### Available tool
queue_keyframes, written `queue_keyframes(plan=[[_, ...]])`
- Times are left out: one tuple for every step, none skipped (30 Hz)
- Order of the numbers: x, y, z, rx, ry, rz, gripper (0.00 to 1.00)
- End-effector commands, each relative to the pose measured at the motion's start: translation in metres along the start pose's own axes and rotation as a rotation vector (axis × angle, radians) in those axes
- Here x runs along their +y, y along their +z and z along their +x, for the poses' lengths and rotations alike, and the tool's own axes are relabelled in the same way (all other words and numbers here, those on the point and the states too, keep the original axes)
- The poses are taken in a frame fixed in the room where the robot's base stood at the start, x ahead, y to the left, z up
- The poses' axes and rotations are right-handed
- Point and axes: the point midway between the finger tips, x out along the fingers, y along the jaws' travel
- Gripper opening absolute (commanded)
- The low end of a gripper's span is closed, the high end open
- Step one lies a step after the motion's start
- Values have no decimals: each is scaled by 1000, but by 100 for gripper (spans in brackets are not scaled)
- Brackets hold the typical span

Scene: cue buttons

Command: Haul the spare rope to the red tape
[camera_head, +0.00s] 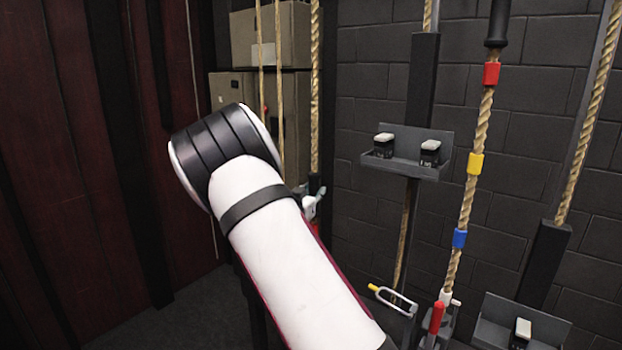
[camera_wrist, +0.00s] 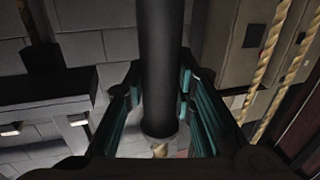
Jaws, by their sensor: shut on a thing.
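A rope (camera_head: 315,90) hangs just right of my arm and runs into a black sleeve (camera_head: 315,184). My gripper (camera_head: 311,205) is mostly hidden behind my arm in the head view. In the wrist view its teal-padded fingers (camera_wrist: 160,85) are shut around a black sleeve (camera_wrist: 160,40), with a bit of rope at the sleeve's end. The red tape (camera_head: 491,74) is wrapped around another rope (camera_head: 482,117) further right, just under a black sleeve (camera_head: 497,25). No label shows which rope is the spare.
Yellow tape (camera_head: 474,163) and blue tape (camera_head: 459,238) sit lower on the taped rope. A grey tray (camera_head: 405,168) with two small boxes stands between the ropes. A red handle (camera_head: 437,317) and another tray (camera_head: 495,335) are low right. Cabinets (camera_head: 290,35) stand behind.

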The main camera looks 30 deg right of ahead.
Motion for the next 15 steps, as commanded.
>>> queue_keyframes(plan=[[-1,17,1,-3,1,-4,0],[-1,22,1,-3,1,-4,0],[-1,28,1,-2,1,-3,0],[-1,32,1,-2,0,-3,0],[-1,36,0,-2,0,-3,0],[-1,41,0,-1,0,-2,0],[0,44,0,0,0,-2,0],[0,46,0,0,1,-1,0],[0,48,0,1,1,-1,0],[0,50,0,1,1,-1,0],[0,50,0,2,1,-1,0],[0,51,0,2,1,-1,0],[0,52,0,2,1,-1,0],[0,52,0,3,1,0,0],[0,52,0,3,1,0,0]])
